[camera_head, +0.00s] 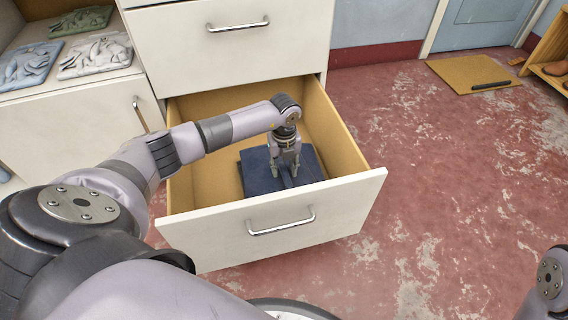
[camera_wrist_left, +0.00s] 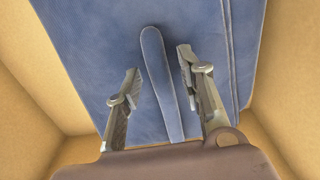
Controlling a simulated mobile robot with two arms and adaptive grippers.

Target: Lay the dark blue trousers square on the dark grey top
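The dark blue trousers (camera_head: 256,178) lie folded flat in the open drawer (camera_head: 270,232). My left gripper (camera_head: 284,172) points down into the drawer over them. In the left wrist view its two fingers (camera_wrist_left: 157,64) stand apart on either side of a narrow raised blue strip (camera_wrist_left: 163,82) on the trousers (camera_wrist_left: 90,50). The strip is not clamped. I cannot tell whether the fingertips touch the cloth. My right gripper is out of view; only part of my right arm shows at the lower right. I cannot make out a dark grey top.
The drawer's walls (camera_head: 333,133) stand around the trousers. A closed drawer (camera_head: 235,48) is above. Folded garments, green (camera_head: 82,20), grey (camera_head: 95,55) and light blue (camera_head: 28,65), lie at the upper left. A brown mat (camera_head: 462,72) lies on the open red floor at right.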

